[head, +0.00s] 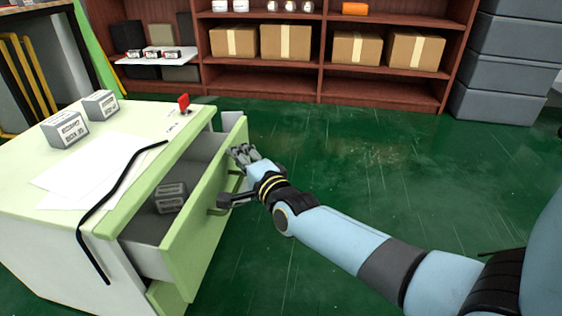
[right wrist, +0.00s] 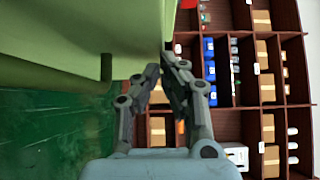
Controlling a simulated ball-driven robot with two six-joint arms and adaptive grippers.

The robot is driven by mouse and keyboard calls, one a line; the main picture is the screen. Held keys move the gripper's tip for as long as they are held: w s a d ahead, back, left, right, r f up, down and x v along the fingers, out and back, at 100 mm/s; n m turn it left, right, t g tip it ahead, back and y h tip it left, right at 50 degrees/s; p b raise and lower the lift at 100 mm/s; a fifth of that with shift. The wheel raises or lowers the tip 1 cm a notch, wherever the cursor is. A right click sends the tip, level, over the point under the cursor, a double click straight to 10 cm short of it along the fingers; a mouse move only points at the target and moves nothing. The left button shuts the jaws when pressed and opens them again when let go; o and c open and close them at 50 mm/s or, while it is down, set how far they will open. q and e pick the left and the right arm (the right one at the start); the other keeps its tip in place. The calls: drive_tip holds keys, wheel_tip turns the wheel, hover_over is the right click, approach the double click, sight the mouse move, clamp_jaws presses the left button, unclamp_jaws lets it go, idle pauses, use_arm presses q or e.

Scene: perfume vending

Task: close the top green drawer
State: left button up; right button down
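The top green drawer (head: 197,222) of the white and green cabinet is pulled open, with a small grey box (head: 170,197) inside. The green drawer front (right wrist: 60,30) fills the upper left there. I cannot tell whether the fingers touch it. My left gripper is not in view.
Grey boxes (head: 66,129), white paper and a black strip lie on the cabinet top (head: 150,112), with a red button (head: 184,102) at its far corner. A brown shelf (head: 318,85) with cardboard boxes stands at the back. Grey bins (head: 508,60) stand at right. The green floor is clear.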

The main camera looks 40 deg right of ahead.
sight(223, 159)
drive_tip(key=shift+w+a+b, duration=0.35)
drive_tip(key=shift+w+a, duration=1.35)
drive_tip(key=shift+w, duration=0.3)
drive_tip(key=shift+s+d+f, duration=0.1)
